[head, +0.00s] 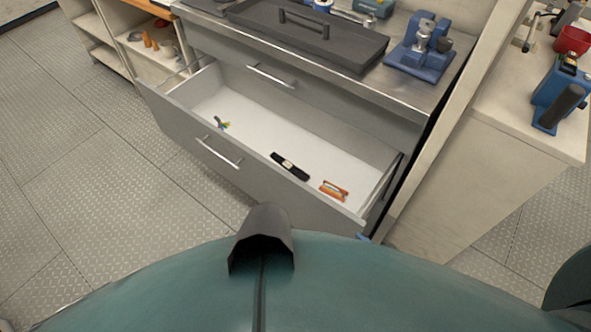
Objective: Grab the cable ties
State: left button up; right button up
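A small bundle of thin blue, green and yellow strips, which looks like the cable ties (221,123), lies in the left part of an open drawer (270,133). The drawer has a white floor and grey walls and is pulled out toward me. Neither of my grippers shows in the head view, so nothing is seen near the bundle.
In the same drawer lie a black strap-like item (290,166) and an orange tool (334,190). Above, the metal counter holds a dark lidded tray (308,35) and a blue vise (420,48). Shelves (128,45) stand left, a pale bench (505,125) right. The left floor is clear.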

aim_at(294, 170)
jog(key=k+l+u, duration=0.1)
jog(key=l, duration=0.25)
jog(key=i+j+z, duration=0.1)
jog(key=z, duration=1.4)
jog(key=j+z, duration=0.5)
jog(key=k+j+z, duration=0.1)
jog(key=j+z, duration=0.4)
jog(key=k+j+z, duration=0.1)
jog(key=j, duration=0.25)
jog(key=k+j, duration=0.15)
jog(key=j, duration=0.2)
jog(key=k+j+z, duration=0.15)
jog(key=j, duration=0.25)
jog(key=k+j+z, duration=0.1)
jog(key=j, duration=0.2)
